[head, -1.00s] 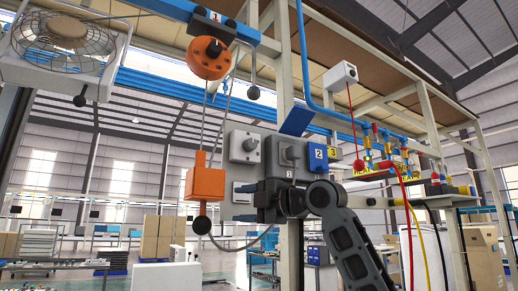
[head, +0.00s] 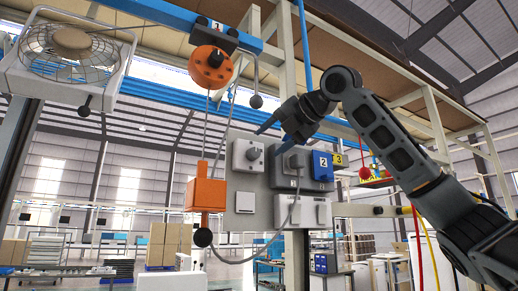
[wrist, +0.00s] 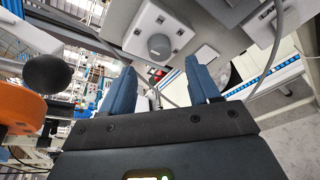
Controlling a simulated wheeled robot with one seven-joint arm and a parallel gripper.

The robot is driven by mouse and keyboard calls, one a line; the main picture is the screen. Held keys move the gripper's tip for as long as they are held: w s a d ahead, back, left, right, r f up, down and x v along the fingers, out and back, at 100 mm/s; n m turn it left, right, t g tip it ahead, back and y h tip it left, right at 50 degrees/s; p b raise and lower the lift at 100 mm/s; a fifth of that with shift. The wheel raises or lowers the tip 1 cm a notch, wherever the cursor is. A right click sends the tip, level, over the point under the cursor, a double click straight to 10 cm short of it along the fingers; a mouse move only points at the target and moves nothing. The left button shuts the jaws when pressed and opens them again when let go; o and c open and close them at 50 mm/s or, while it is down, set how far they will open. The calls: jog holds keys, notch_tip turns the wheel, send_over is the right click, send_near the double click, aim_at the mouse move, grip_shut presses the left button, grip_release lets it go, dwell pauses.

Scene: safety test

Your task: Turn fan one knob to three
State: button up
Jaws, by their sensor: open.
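In the head view a light box with a round grey knob (head: 252,153) is fixed to a grey panel (head: 240,222). The knob also shows in the wrist view (wrist: 158,46), beyond my fingertips and slightly above them. I cannot read its pointer or any markings. A caged fan (head: 72,55) hangs at the upper left. My gripper (head: 272,137) is at the panel's upper edge, above and right of the knob in the head view. In the wrist view its two blue fingers (wrist: 160,82) are apart with nothing held between them.
An orange hoist (head: 210,67) with an orange block (head: 206,194) hangs left of the panel. A dark ball (wrist: 48,73) is left of my fingers.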

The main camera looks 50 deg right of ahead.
aim_at(256, 152)
jog(key=p+x, duration=0.1)
jog(key=x, duration=0.4)
jog(key=shift+w+f, duration=0.1)
jog(key=shift+w, duration=0.25)
jog(key=c, duration=1)
